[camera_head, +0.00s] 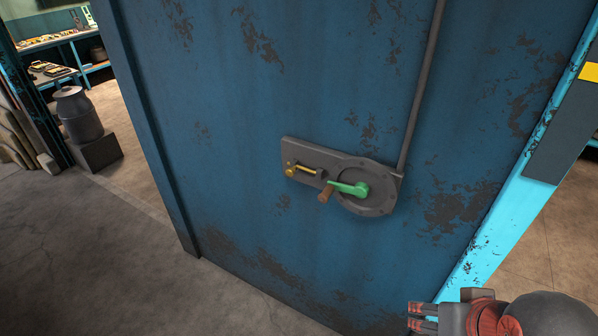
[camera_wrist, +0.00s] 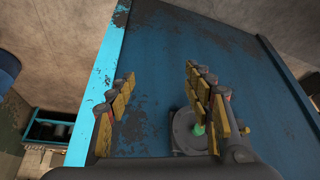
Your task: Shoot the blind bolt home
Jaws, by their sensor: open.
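A grey lock plate (camera_head: 340,177) is fixed to a worn blue door (camera_head: 260,90). On its left part is a small brass bolt (camera_head: 302,169) with a round knob. My gripper (camera_head: 418,318) is at the lower right, apart from the plate. In the wrist view my gripper (camera_wrist: 160,85) is open and empty, with the green lever (camera_wrist: 198,129) and disc partly hidden behind its right finger.
A grey rod (camera_head: 422,85) runs up the door from the plate. A light blue frame edge (camera_head: 520,215) borders the door on the right. A grey milk can (camera_head: 78,114) stands at far left. The floor (camera_head: 90,255) before the door is clear.

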